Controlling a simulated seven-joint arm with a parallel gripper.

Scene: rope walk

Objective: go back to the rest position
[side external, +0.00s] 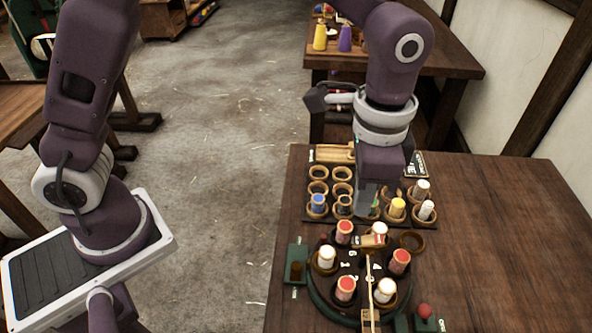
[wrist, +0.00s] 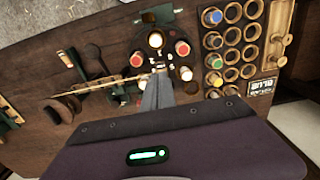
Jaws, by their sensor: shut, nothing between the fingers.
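My gripper (side external: 368,205) hangs pointing down over the work table, above the near edge of the rack of round holders and behind the round stand. Its fingers also show in the wrist view (wrist: 158,78), close together with nothing between them. The round stand (side external: 318,287) carries several red-topped and white-topped spools around its ring. A thin light wooden pointer (side external: 369,285) lies across it. The rack (side external: 312,220) holds blue, yellow and white-topped spools, and several of its rings are empty. My gripper hides part of the rack in the side view.
A green plate (side external: 297,262) sits left of the round stand, and a red ball knob (side external: 424,311) stands at its front right. A back table (side external: 455,62) carries a yellow and a purple cone. The right part of the work table (side external: 510,240) is clear.

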